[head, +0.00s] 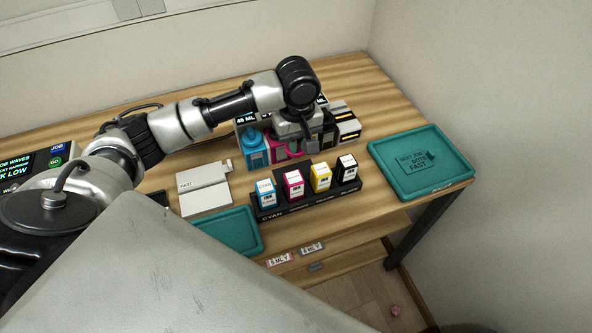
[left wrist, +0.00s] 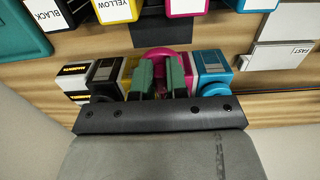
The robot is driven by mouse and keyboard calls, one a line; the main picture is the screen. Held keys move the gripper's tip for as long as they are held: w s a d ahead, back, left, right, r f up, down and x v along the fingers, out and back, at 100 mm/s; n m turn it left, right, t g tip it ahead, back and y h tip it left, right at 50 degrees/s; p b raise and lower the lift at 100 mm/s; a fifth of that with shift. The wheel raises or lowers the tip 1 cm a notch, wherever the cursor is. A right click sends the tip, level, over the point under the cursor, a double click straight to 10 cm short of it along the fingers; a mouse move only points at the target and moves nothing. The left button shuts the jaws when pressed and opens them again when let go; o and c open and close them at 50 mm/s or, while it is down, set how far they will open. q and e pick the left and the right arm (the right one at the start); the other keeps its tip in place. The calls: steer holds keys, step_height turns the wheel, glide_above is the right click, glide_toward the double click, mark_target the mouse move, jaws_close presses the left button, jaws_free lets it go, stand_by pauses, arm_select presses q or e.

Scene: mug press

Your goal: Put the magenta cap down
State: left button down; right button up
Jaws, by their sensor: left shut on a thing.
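My left gripper (left wrist: 160,78) is shut, its green-padded fingers close together over the row of ink bottles. In the head view it shows from above at the back of the table (head: 310,145). A magenta rounded part (left wrist: 168,52) shows just beyond and between the fingers; whether it is the cap or the bottle below is unclear. The magenta bottle (head: 283,151) stands partly hidden under the gripper, between the cyan bottle (head: 256,150) and the black bottle (head: 330,131). The held piece is mostly hidden by the fingers. My right gripper is out of view.
A black rack holds cyan, magenta (head: 293,187), yellow (head: 320,178) and black cartridges in front. A teal tray (head: 452,180) lies at right, another (head: 232,228) at front left. A white FAST box (head: 203,190) stands left. A small pink thing (head: 395,311) lies on the floor.

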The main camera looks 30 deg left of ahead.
arm_select(q)
step_height(320, 180, down, 10)
steer(key=shift+s+r, duration=0.1)
steer(key=shift+r, duration=0.1)
stand_by(0.3)
steer(key=c, duration=1.1)
jaws_free()
steer(key=shift+f, duration=0.1)
steer(key=shift+c, duration=0.2)
step_height(320, 180, up, 12)
steer(key=shift+r, duration=0.15)
